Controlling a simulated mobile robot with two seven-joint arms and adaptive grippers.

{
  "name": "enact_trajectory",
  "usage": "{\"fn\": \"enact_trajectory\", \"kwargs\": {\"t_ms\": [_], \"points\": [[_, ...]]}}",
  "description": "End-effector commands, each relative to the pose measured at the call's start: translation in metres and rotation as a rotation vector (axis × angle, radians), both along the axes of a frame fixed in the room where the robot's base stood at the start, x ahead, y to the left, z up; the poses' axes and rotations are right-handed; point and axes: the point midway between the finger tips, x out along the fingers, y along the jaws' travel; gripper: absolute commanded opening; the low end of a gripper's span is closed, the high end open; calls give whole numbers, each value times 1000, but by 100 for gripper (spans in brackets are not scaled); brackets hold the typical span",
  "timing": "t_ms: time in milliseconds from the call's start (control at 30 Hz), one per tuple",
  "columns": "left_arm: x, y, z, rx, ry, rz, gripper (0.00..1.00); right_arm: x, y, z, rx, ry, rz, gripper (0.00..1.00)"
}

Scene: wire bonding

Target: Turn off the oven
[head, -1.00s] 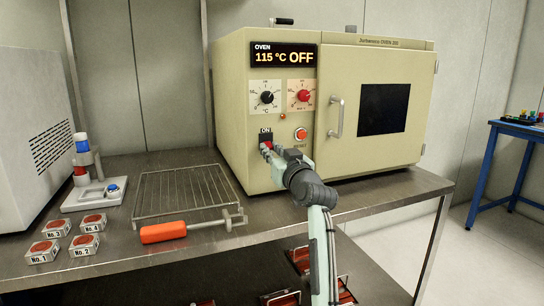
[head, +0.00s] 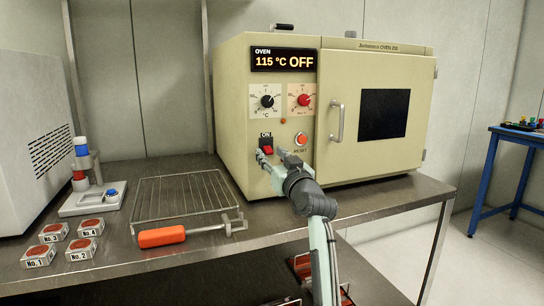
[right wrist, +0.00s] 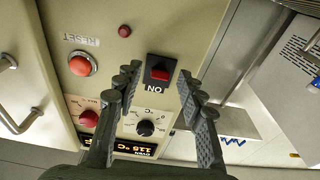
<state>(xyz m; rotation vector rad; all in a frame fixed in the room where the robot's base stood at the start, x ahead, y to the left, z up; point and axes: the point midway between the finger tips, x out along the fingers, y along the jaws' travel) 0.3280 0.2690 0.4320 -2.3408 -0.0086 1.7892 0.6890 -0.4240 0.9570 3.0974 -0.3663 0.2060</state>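The beige oven (head: 231,110) stands on the metal bench, and its display (head: 283,58) reads 115 °C OFF. Its red rocker switch (head: 267,149), marked ON, sits low on the front panel and also shows in the right wrist view (right wrist: 159,73). My right gripper (head: 272,157) is open and empty just in front of the switch. In the right wrist view its two fingers (right wrist: 161,88) are spread to either side of the switch, which shows between the tips. My left gripper is not in view.
A red reset button (head: 301,138), two knobs and the door handle (head: 337,120) are close by. Several numbered boxes (head: 85,249) stand at the bench's left.

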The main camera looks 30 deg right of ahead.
Motion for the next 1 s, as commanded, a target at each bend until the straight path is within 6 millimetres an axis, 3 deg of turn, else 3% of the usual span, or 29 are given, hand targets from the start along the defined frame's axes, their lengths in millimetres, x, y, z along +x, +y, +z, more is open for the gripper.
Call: {"fn": "enact_trajectory", "kwargs": {"t_ms": [233,700,1000], "points": [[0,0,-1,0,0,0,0,-16,4,-3,-1,1,0,40],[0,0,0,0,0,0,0,-103,25,-15,0,1,0,40],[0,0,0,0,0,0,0,-116,28,-16,1,0,0,40]]}}
